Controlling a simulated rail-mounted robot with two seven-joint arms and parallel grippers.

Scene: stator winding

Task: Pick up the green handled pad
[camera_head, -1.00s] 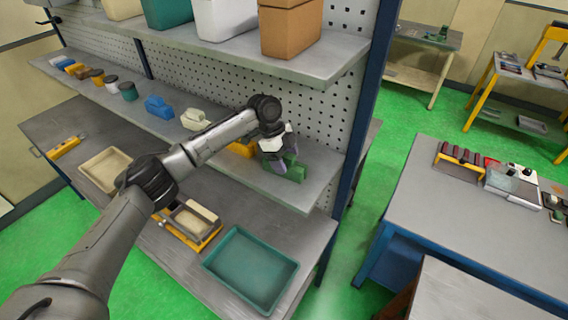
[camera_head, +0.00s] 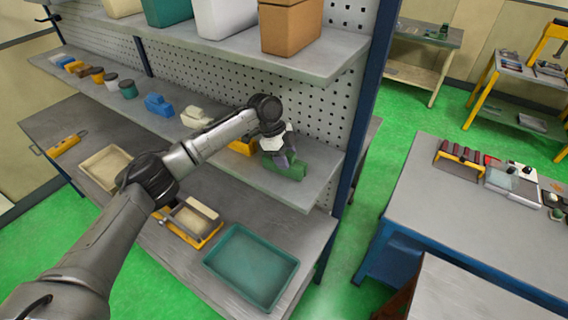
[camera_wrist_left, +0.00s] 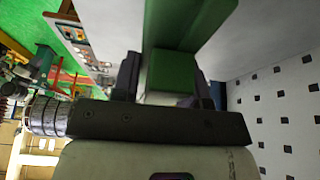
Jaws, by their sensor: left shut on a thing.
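The green handled pad (camera_head: 284,168) is on the middle shelf of the rack, near its right end. My left gripper (camera_head: 283,155) reaches it from above and is shut on its handle. In the left wrist view the green pad (camera_wrist_left: 185,25) fills the top middle, with its handle (camera_wrist_left: 170,72) between the two fingers of the gripper (camera_wrist_left: 167,75). The pad appears to rest on the shelf, though its underside is hidden. My right gripper is not in view.
On the same shelf (camera_head: 318,175) stand a yellow pad (camera_head: 242,147), a cream pad (camera_head: 195,117) and a blue pad (camera_head: 158,105) to the left. An upper shelf (camera_head: 320,60) with bins hangs above. A teal tray (camera_head: 251,268) lies on the bench below.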

